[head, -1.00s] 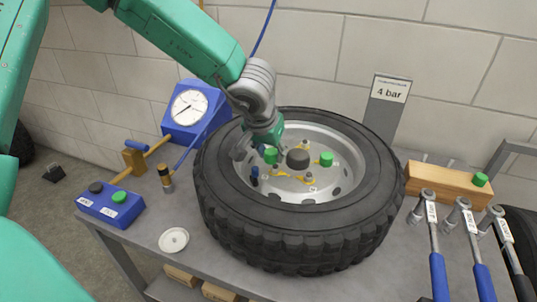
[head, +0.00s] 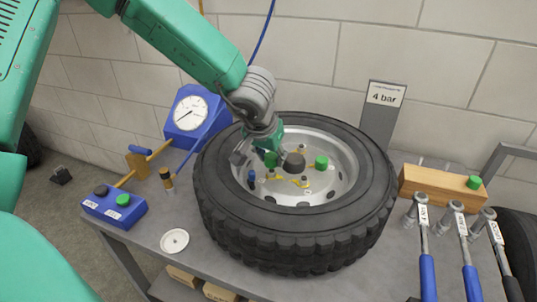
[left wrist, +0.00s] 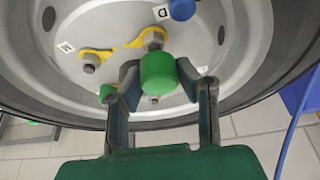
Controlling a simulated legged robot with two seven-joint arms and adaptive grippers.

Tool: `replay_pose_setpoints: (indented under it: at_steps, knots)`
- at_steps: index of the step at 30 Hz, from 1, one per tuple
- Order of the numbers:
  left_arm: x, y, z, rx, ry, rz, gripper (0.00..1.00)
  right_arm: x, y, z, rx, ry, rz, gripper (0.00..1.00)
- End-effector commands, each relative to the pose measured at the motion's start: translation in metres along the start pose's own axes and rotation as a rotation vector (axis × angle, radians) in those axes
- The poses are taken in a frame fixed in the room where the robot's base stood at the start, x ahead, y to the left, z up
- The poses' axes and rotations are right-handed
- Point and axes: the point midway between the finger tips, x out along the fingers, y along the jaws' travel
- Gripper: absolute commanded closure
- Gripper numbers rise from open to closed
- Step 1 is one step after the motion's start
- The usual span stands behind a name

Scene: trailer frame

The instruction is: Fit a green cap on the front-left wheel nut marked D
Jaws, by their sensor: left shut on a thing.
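My left gripper (head: 264,151) reaches down inside the wheel's rim. It is shut on a green cap (left wrist: 158,74), which also shows in the head view (head: 271,159). In the left wrist view a bare grey nut (left wrist: 153,38) with a yellow pointer stands just above the cap in the picture, next to a label D (left wrist: 161,13). I cannot tell whether cap and nut touch. Another green cap (head: 321,162) sits on the right side of the wheel's hub face. One more green cap (head: 474,182) stands on a wooden block (head: 440,187). My right gripper is not seen.
The wheel with its thick black tyre (head: 290,235) lies flat on the grey bench. A dark centre hub (head: 293,162) and a blue-topped stem (head: 251,176) rise inside the rim. Torque wrenches (head: 426,255) lie at right. A gauge box (head: 192,112) and white dish (head: 174,241) are left.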

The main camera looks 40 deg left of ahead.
Motion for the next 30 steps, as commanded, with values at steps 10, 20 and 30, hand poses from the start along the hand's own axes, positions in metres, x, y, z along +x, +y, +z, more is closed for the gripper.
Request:
replay_pose_setpoints:
  at_steps: [10, 20, 30]
  knots:
    - [0.006, -0.009, 0.002, -0.006, -0.004, 0.008, 0.84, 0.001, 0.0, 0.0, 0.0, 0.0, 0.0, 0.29]
    - [0.012, -0.002, 0.005, -0.003, -0.001, 0.002, 0.84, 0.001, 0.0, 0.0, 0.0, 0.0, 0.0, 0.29]
    - [0.006, -0.006, 0.002, -0.003, -0.002, 0.004, 0.84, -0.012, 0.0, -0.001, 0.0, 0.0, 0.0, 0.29]
